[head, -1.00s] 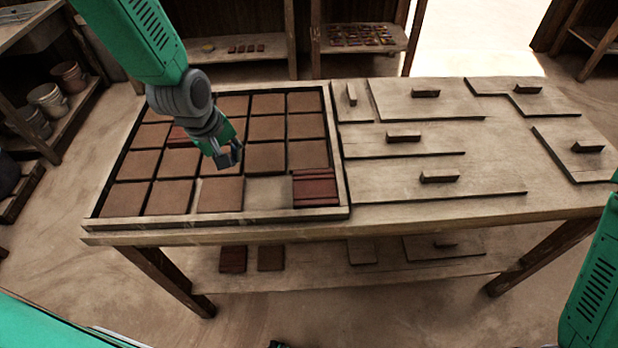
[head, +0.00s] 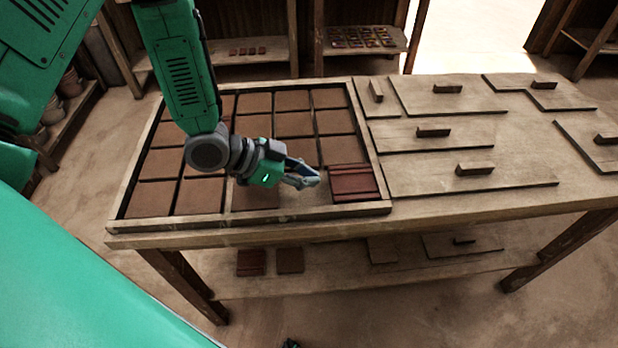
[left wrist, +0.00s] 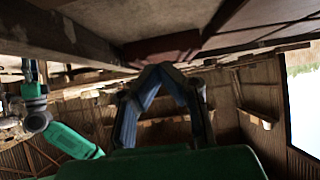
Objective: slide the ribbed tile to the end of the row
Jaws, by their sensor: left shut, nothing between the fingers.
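The ribbed tile (head: 354,184), dark red with raised bands, lies in the front right corner of the wooden tray (head: 250,224). An empty space (head: 305,202) is left of it in the front row. My left gripper (head: 316,180) is shut and empty, low over that space, its fingers pointing right at the tile's left side. In the left wrist view the closed fingertips (left wrist: 162,68) are close to a dark red tile face (left wrist: 160,47); contact is unclear. What looks like my right gripper (left wrist: 30,70) is small at that view's left edge; its jaws are unclear.
Plain brown tiles (head: 200,197) fill most of the tray. Right of it, flat boards with handle blocks (head: 470,175) lie on the table. Tiles (head: 290,261) and boards lie on the lower shelf. The tray's raised rim borders the front row.

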